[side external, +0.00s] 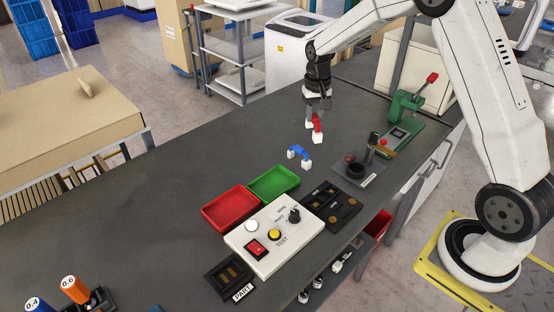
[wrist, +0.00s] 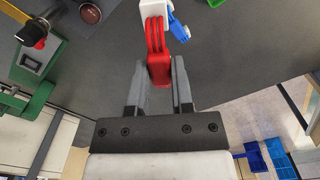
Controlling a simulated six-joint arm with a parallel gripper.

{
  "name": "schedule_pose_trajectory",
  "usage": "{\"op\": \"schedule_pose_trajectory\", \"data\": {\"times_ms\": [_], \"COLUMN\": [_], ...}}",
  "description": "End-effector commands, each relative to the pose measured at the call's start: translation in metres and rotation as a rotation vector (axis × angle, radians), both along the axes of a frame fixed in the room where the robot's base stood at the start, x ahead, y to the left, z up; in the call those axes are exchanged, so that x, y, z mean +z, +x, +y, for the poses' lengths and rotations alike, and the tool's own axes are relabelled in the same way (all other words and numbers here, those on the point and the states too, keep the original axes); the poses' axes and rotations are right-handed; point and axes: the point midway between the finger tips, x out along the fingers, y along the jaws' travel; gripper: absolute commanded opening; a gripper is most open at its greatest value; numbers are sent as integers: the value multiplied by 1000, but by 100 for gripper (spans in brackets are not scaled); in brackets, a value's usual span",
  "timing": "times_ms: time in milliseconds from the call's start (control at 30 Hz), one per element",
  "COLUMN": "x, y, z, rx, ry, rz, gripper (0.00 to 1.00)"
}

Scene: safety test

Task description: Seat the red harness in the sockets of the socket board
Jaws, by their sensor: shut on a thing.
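The red harness (side external: 317,123) is a short red cable with white plug ends. My gripper (side external: 318,112) is shut on it above the bench, beyond the blue harness. In the wrist view the red harness (wrist: 157,50) sits between the two fingers of my gripper (wrist: 158,75), with a white plug at its far end. I cannot tell how high it is held. The socket board seems to be the black board (side external: 331,207) with several brass-coloured sockets, right of the white test panel. It is apart from the harness.
A blue harness (side external: 300,152) lies on the bench near my gripper. A red tray (side external: 230,209), a green tray (side external: 274,183) and the test panel (side external: 274,236) stand nearer. A dark fixture (side external: 359,170) and a green toggle press (side external: 402,130) stand to the right.

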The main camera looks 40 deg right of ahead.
Motion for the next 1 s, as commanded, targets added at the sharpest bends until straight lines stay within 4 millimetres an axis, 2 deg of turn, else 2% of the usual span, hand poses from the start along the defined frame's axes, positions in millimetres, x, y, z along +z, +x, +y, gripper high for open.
{"op": "schedule_pose_trajectory", "data": {"times_ms": [700, 1000], "x": [-1, -3], "y": [-79, -103], "z": [53, 65], "rx": [-725, -930], "ry": [0, 0], "rz": [0, 0], "gripper": [0, 0]}}
